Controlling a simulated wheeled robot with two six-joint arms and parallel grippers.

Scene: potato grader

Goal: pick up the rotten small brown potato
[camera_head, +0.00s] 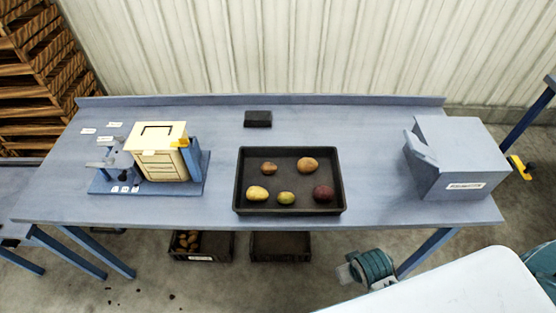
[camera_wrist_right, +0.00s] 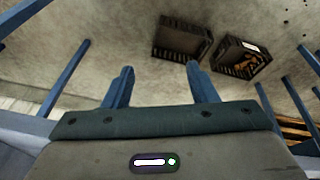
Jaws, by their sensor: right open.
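A small brown potato (camera_head: 269,168) lies in the back left part of the black tray (camera_head: 240,181) on the table. It looks darker in places, but its spots are too small to judge. A larger brown potato (camera_head: 308,165) lies to its right. A yellow potato (camera_head: 258,193), a green one (camera_head: 286,198) and a dark red one (camera_head: 323,193) lie along the front. My right gripper (camera_wrist_right: 160,78) shows in the right wrist view with its two blue fingers apart and nothing between them.
A cream box-shaped device (camera_head: 158,160) stands at the table's left and a grey-blue box (camera_head: 460,160) at its right. A small black block (camera_head: 258,119) lies behind the tray. Two crates (camera_head: 280,246) (camera_head: 202,245) are under the table; the left holds brown lumps. Table beside the tray is clear.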

